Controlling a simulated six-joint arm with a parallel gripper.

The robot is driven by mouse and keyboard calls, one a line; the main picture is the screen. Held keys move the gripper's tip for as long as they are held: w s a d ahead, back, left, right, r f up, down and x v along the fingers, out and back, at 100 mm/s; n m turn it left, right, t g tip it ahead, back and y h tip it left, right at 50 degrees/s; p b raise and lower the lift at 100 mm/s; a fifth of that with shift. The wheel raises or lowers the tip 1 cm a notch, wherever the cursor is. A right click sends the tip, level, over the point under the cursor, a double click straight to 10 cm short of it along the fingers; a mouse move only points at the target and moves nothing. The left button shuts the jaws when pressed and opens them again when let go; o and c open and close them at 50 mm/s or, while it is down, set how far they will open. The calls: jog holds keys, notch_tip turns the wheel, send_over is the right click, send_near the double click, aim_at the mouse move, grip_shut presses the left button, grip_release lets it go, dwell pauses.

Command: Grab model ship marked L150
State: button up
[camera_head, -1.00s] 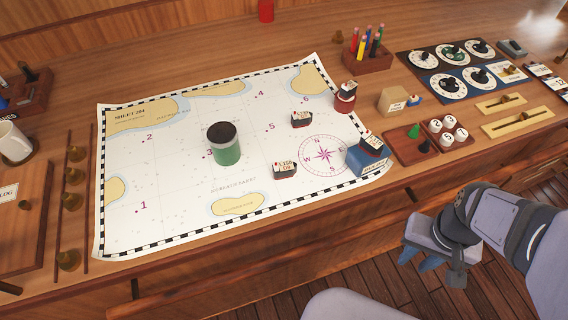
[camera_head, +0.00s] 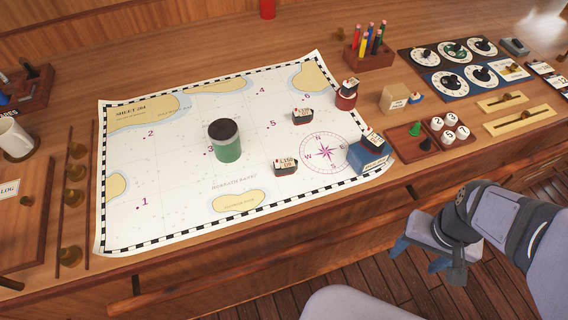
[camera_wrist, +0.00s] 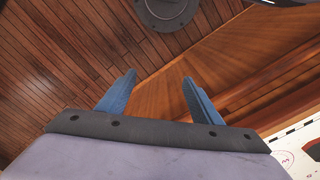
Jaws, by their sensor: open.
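The model ship marked L150 (camera_head: 286,168) stands on the chart (camera_head: 180,205), left of and a little below the compass rose. It is small, with a dark hull and a white label block on top. My gripper (camera_head: 420,257) hangs past the table's front edge at the lower right, well apart from the ship. In the wrist view its two blue fingers (camera_wrist: 157,97) are spread with nothing between them. The ship does not show in the wrist view.
Similar small ships stand on the chart near 5 (camera_head: 302,117), on a red block (camera_head: 346,100) and on a blue box (camera_head: 369,158). A brown tray (camera_head: 410,143) lies right of the chart.

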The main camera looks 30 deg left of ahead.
aim_at(285, 166)
jog(key=w+a+r+m+t+y+p, duration=0.15)
jog(key=w+a+r+t+p, duration=0.25)
jog(key=w+a+r+p, duration=0.45)
jog(key=w+a+r+t+y+p, duration=0.2)
jog(key=w+a+r+t+p, duration=0.3)
jog(key=r, duration=0.7)
jog(key=s+a+f+n+t+y+b, duration=0.1)
jog(key=a+f+n+b, duration=0.1)
jog(key=a+f, duration=0.2)
jog(key=s+a+f+n+t+y+b, duration=0.1)
jog(key=a+f+n+y+b, duration=0.1)
jog(key=a, duration=0.7)
jog(key=s+a+f+n+t+y+b, duration=0.1)
jog(key=a+f+n+b, duration=0.1)
jog(key=a+f+b, duration=0.2)
jog(key=shift+s+a+f, duration=0.15)
jog(key=shift+a+f, duration=0.4)
jog(key=shift+a, duration=0.1)
jog(key=shift+s+a+f, duration=0.15)
jog(key=shift+a+f, duration=0.35)
jog(key=shift+a, duration=0.15)
jog(key=s+f+n, duration=0.1)
jog(key=s+a+f+n, duration=0.1)
jog(key=s+f, duration=0.1)
jog(key=shift+f+y, duration=0.1)
jog(key=shift+y, duration=0.15)
jog(key=shift+s+d+f, duration=0.1)
jog(key=shift+s+f, duration=0.05)
jog(key=shift+f, duration=0.1)
